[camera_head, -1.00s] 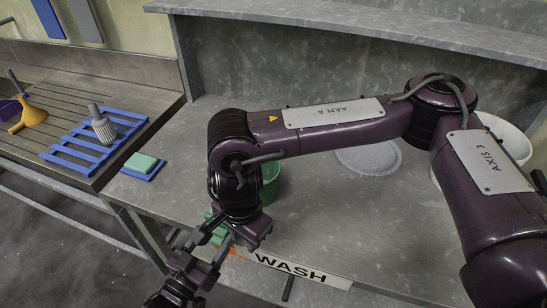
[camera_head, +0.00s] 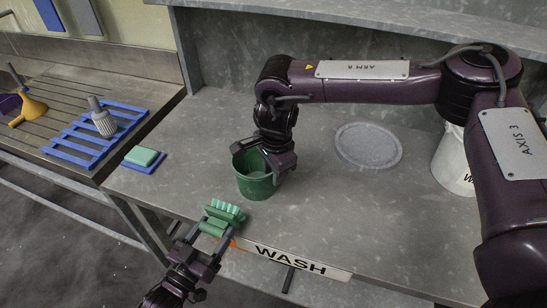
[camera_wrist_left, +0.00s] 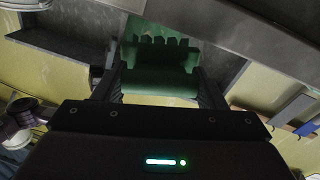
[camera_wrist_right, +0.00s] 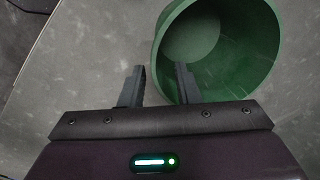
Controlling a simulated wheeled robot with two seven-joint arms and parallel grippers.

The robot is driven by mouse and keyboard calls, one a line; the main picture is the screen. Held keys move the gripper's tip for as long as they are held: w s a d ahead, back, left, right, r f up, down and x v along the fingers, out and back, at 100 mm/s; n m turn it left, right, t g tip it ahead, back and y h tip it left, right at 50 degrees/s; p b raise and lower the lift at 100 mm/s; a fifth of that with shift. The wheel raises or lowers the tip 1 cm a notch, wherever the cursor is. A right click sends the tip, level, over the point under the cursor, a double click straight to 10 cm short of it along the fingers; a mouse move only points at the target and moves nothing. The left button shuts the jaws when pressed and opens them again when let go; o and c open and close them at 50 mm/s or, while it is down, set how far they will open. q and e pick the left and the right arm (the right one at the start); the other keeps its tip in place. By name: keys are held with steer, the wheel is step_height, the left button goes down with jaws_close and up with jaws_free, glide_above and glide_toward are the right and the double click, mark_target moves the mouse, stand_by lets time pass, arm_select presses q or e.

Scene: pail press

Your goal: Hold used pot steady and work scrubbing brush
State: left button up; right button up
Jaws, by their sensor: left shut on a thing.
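The used pot (camera_head: 256,188), a green pail, stands upright on the grey bench; its open mouth fills the upper right of the right wrist view (camera_wrist_right: 262,45). My right gripper (camera_wrist_right: 161,78) is open at its rim, with one finger outside the wall and the other over the mouth. The fingers look apart from the wall. The scrubbing brush (camera_head: 226,211) is green, with a scalloped bristle side; it also shows in the left wrist view (camera_wrist_left: 160,60). My left gripper (camera_head: 212,228) is shut on it, by the bench's front edge, left of and nearer than the pot.
A grey round disc (camera_head: 368,146) lies right of the pot, and a white pail (camera_head: 453,160) stands partly behind my right arm. A green sponge (camera_head: 142,155) lies on a blue pad at left. A WASH label (camera_head: 290,261) marks the front edge.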

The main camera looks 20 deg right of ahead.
mark_target(272, 186)
steer(key=shift+w+f, duration=0.2)
steer(key=shift+f, duration=2)
jaws_close()
